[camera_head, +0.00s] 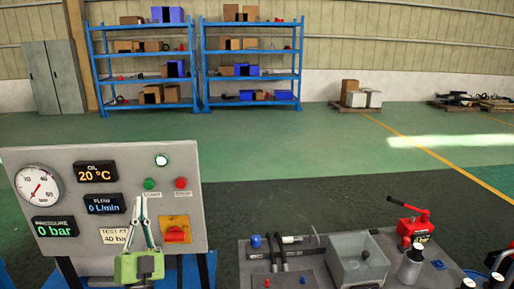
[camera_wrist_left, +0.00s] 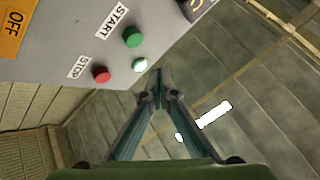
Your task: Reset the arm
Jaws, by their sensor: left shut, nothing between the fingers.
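My left gripper (camera_head: 140,200) is in front of the grey control panel (camera_head: 115,165). Its fingers are shut with nothing between them. In the left wrist view the closed fingertips (camera_wrist_left: 160,80) appear below the green START button (camera_wrist_left: 132,37), near a lit white lamp (camera_wrist_left: 140,65). The red STOP button (camera_wrist_left: 102,74) is to their left. I cannot tell whether the fingertips touch the panel. In the head view the green button (camera_head: 149,184) and red button (camera_head: 181,183) are both uncovered. My right gripper is not in view.
The panel has a round gauge (camera_head: 38,186), displays reading 20 °C, 0 L/min and 0 bar, and a red switch (camera_head: 175,234) on yellow. A bench right of it holds a grey bin (camera_head: 358,262), a red-handled device (camera_head: 412,228) and tools. Shelves (camera_head: 150,65) stand far back.

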